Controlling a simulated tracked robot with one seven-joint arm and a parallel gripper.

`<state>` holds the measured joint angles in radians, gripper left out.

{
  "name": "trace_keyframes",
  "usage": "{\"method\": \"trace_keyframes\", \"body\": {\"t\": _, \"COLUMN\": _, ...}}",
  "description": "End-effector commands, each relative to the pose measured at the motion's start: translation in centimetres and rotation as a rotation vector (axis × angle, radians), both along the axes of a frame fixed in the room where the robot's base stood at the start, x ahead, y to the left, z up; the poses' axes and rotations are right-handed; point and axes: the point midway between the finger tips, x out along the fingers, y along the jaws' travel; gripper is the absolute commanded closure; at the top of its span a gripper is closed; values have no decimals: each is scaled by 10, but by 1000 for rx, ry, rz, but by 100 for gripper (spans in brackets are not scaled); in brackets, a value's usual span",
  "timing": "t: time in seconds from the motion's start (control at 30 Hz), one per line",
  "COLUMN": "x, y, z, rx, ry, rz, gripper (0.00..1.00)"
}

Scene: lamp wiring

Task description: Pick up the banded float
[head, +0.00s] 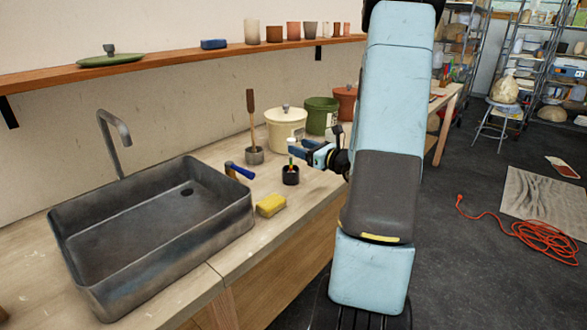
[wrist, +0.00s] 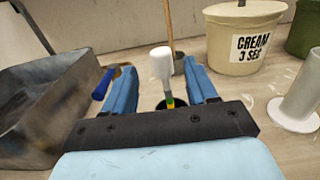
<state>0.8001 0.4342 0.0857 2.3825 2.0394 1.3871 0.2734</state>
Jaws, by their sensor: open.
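The banded float (wrist: 161,64) has a white top and a thin stem with yellow and green bands. It stands upright in a small black cup on the counter, and the cup hides its lower end. In the head view the cup (head: 290,176) sits right of the sink, with the float (head: 291,161) rising from it. My gripper (head: 296,148) is open, with its blue fingers pointing toward the float. In the wrist view the white top shows between the two fingers of my gripper (wrist: 161,72), with gaps on both sides. I cannot tell how far ahead it is.
A grey pot (head: 254,156) with a wooden-handled tool stands behind the cup. A cream lidded bucket (head: 285,133) and green bucket (head: 321,115) stand beyond. A blue-handled tool (head: 240,171) rests by the sink (head: 150,225); a yellow sponge (head: 271,205) lies in front. A white cylinder (wrist: 302,98) stands right.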

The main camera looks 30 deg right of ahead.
Motion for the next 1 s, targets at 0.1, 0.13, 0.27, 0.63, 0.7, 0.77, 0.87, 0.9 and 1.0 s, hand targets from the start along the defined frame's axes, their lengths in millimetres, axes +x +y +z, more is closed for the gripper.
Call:
{"method": "trace_keyframes", "body": {"t": 0.1, "x": 15, "y": 5, "z": 0, "rx": 0, "ry": 0, "rz": 1, "gripper": 43}}
{"method": "trace_keyframes", "body": {"t": 0.13, "x": 17, "y": 6, "z": 0, "rx": -1, "ry": 0, "rz": 1, "gripper": 43}}
{"method": "trace_keyframes", "body": {"t": 0.27, "x": 23, "y": 8, "z": 0, "rx": 0, "ry": 1, "rz": 1, "gripper": 43}}
{"method": "trace_keyframes", "body": {"t": 0.63, "x": 56, "y": 16, "z": -3, "rx": 0, "ry": 1, "rz": 2, "gripper": 43}}
{"method": "trace_keyframes", "body": {"t": 0.7, "x": 65, "y": 20, "z": -2, "rx": -1, "ry": 0, "rz": 3, "gripper": 43}}
{"method": "trace_keyframes", "body": {"t": 0.77, "x": 70, "y": 21, "z": -2, "rx": -1, "ry": 0, "rz": 1, "gripper": 43}}
{"method": "trace_keyframes", "body": {"t": 0.87, "x": 74, "y": 22, "z": -2, "rx": -1, "ry": 1, "rz": -1, "gripper": 43}}
{"method": "trace_keyframes", "body": {"t": 0.9, "x": 74, "y": 22, "z": -2, "rx": -1, "ry": 1, "rz": -1, "gripper": 43}}
{"method": "trace_keyframes", "body": {"t": 1.0, "x": 74, "y": 22, "z": -2, "rx": -1, "ry": 1, "rz": -1, "gripper": 43}}
